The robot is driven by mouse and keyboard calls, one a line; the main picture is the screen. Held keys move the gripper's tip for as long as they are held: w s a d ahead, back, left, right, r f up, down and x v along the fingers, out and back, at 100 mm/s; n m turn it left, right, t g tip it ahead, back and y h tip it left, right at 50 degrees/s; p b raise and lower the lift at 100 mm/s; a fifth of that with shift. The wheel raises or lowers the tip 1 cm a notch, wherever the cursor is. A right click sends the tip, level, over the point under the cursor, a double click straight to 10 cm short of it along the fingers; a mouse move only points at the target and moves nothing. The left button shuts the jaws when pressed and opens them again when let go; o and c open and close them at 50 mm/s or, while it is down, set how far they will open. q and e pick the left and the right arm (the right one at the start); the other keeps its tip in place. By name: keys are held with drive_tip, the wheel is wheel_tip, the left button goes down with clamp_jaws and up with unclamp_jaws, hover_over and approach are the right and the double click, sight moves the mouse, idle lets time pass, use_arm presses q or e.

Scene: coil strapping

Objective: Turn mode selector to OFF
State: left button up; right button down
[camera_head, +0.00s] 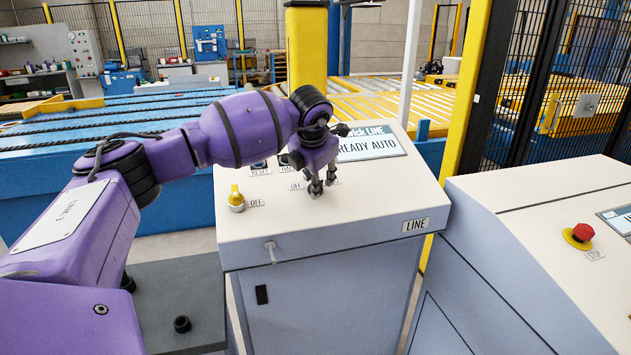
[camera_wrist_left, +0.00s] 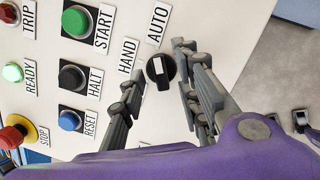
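The mode selector is a round black knob (camera_wrist_left: 161,74) with a white mark, on the pale panel in the left wrist view. The mark points up and slightly left, on the side of the HAND and AUTO labels. My left gripper (camera_wrist_left: 159,60) is open, with one fingertip on each side of the knob. A gap shows around the knob, though contact cannot be told for sure. In the head view my left gripper (camera_head: 322,187) reaches down to the console top (camera_head: 350,205), beside an OFF label (camera_head: 295,186), and hides the knob. My right gripper is not in view.
In the left wrist view, START (camera_wrist_left: 75,22), HALT (camera_wrist_left: 71,77) and RESET (camera_wrist_left: 70,120) buttons and a red STOP button (camera_wrist_left: 11,137) lie left of the knob. A display (camera_head: 371,145) reads READY AUTO. A yellow switch (camera_head: 236,197) stands near the console's left edge. A second console (camera_head: 540,210) is at right.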

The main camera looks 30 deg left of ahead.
use_arm(q)
drive_tip(key=shift+w+a+f, duration=0.15)
drive_tip(key=shift+w+f, duration=0.1)
drive_tip(key=shift+f, duration=0.25)
clamp_jaws()
